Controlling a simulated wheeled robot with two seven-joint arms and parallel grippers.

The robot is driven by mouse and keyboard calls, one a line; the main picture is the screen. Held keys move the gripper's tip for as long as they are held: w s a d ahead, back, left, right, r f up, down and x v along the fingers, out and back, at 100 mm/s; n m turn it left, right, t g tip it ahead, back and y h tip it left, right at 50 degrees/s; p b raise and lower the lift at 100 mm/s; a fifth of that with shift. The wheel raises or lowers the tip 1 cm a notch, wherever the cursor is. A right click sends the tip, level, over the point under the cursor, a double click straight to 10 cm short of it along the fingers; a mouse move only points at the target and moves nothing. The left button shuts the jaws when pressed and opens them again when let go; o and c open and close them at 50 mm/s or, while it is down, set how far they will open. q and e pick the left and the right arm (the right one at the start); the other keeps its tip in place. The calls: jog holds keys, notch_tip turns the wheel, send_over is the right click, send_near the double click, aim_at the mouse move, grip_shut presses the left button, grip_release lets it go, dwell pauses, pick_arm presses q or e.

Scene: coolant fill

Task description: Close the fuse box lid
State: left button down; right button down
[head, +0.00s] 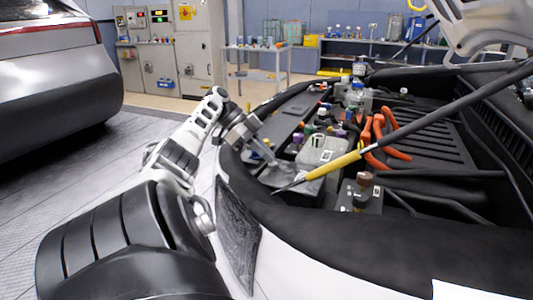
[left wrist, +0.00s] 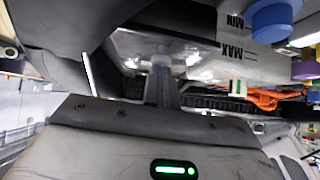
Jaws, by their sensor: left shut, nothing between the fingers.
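My left gripper (head: 268,156) reaches over the left edge of the engine bay, and its fingers are shut with nothing between them. They point down at a grey, flat-topped box (head: 300,184), which looks like the fuse box; whether its lid is open or closed I cannot tell. In the left wrist view the shut fingers (left wrist: 162,66) end close to a shiny grey surface (left wrist: 125,44); contact is unclear. My right gripper is not in view.
A translucent tank (head: 325,150) stands beside the gripper; its MIN and MAX marks (left wrist: 232,50) show in the left wrist view, near a blue cap (left wrist: 272,20). A rod with a yellow grip (head: 333,166) slants across the bay. Orange hoses (head: 380,135) lie beyond.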

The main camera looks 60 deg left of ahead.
pick_arm(q)
jog(key=shift+s+f+g, duration=0.15)
jog(key=shift+s+f, duration=0.05)
jog(key=shift+f, duration=0.45)
jog(key=shift+s+f+g, duration=0.15)
jog(key=shift+s+f, duration=0.05)
jog(key=shift+f, duration=0.4)
jog(key=w+d+r+v, duration=0.1)
jog(key=v, duration=0.8)
jog(key=shift+t, duration=0.4)
jog(key=shift+r, duration=0.1)
